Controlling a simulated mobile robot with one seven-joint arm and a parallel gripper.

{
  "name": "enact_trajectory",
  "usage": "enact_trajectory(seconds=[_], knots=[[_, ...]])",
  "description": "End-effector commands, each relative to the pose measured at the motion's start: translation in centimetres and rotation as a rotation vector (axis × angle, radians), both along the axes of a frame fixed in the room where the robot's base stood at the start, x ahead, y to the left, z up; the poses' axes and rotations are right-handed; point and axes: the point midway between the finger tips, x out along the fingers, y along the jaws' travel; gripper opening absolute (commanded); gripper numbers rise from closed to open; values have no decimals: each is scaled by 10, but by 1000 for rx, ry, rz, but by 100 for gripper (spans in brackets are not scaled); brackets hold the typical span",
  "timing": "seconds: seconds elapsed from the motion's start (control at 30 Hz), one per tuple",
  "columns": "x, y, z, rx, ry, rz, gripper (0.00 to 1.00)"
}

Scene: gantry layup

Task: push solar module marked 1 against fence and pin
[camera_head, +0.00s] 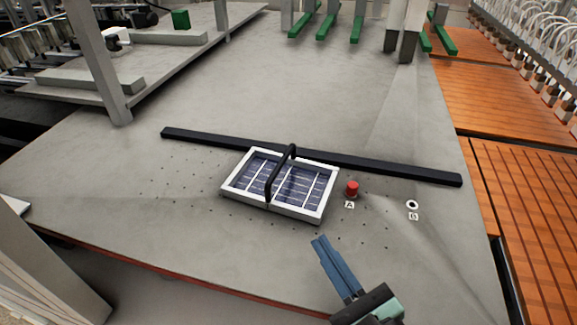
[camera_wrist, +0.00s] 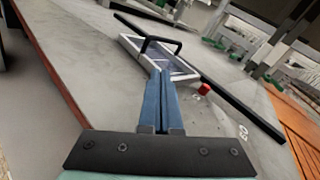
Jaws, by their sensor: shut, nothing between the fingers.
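The solar module (camera_head: 310,209) has a white frame, dark blue cells and a black arched handle (camera_head: 272,185). It lies flat on the grey table just in front of the long black fence (camera_head: 400,170). I cannot make out a number on it. The red pin (camera_head: 352,188) stands right of the module by a label A, with a small gap between them. My gripper (camera_head: 320,240) has blue fingers, shut and empty, in front of the module's near right corner. In the wrist view, the fingers (camera_wrist: 159,85) point toward the module (camera_wrist: 130,42), and the red pin (camera_wrist: 204,89) shows to their right.
A white-ringed hole (camera_head: 412,204) with a label lies right of the pin. Small holes dot the table (camera_head: 120,225) around the module. A grey post (camera_head: 100,60) stands at the left, and orange slatted panels (camera_head: 520,200) lie beyond the right edge.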

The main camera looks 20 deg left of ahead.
Motion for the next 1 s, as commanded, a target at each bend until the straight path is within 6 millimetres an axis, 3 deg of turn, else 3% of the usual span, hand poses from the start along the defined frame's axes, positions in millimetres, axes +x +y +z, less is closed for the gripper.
enact_trajectory(seconds=[0.13,0.33,0.8,1.0], knots=[[-21,1,2,228,152,40,0],[-20,8,1,297,194,56,0],[50,71,3,290,189,55,0],[71,89,1,290,189,53,0]])
